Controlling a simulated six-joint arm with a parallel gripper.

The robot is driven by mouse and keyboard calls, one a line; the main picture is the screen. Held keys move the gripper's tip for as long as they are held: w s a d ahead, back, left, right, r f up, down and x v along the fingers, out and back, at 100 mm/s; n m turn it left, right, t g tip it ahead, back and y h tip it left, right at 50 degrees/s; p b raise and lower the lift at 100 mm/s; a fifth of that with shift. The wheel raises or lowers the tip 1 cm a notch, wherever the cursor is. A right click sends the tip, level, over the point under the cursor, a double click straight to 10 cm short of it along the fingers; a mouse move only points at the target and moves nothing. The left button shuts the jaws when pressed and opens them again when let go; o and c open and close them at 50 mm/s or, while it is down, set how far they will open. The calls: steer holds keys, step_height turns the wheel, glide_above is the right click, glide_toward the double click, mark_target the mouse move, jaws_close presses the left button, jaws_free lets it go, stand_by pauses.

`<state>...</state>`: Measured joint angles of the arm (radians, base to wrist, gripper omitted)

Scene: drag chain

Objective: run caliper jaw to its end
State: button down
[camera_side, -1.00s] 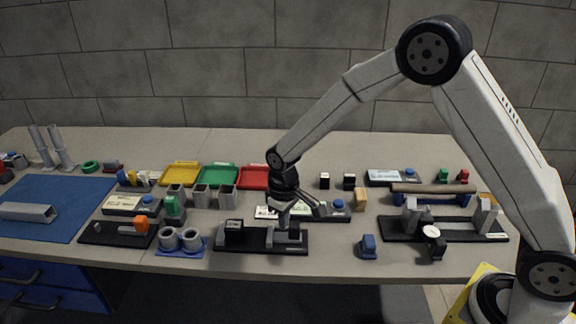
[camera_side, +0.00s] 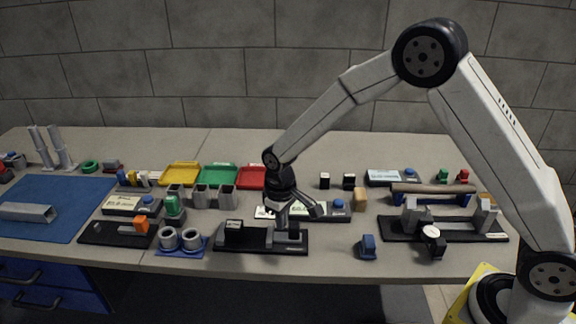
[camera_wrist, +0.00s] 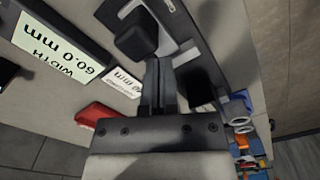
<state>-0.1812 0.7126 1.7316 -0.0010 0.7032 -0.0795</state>
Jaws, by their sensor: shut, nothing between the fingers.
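The caliper fixture is a long black base (camera_side: 255,249) at the front middle of the table in the side view. A dark block (camera_side: 234,231) stands on its left part, and a grey piece with a dark upright (camera_side: 294,231) on its right part. My gripper (camera_side: 278,230) is low over the right half of the base, just left of the dark upright. In the wrist view its fingers (camera_wrist: 158,66) are together and empty, close to a black knob (camera_wrist: 137,41) on a grey part. Contact with it cannot be told. A readout (camera_wrist: 55,58) shows WIDTH 60.0 mm, upside down.
Two grey rings on a blue plate (camera_side: 181,240) stand left of the base, and a blue block (camera_side: 368,246) right of it. Another black fixture (camera_side: 446,229) lies at right. Red, green and yellow trays (camera_side: 218,176) are behind. The table front edge is close.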

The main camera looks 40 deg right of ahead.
steer(key=shift+w+a, duration=0.2)
steer(key=shift+w, duration=0.05)
steer(key=shift+r, duration=0.1)
steer(key=shift+r, duration=0.15)
step_height(320, 180, up, 8)
steer(key=shift+f, duration=0.2)
stand_by(1.0)
stand_by(0.3)
steer(key=s+d+m+t, duration=0.1)
steer(key=s+d, duration=0.3)
steer(key=s, duration=0.5)
steer(key=s+d+m+t, duration=0.1)
steer(key=s+d+m, duration=0.1)
steer(key=s+d, duration=0.3)
steer(key=s, duration=0.4)
steer(key=shift+s+f+t, duration=0.3)
steer(key=shift+f, duration=0.05)
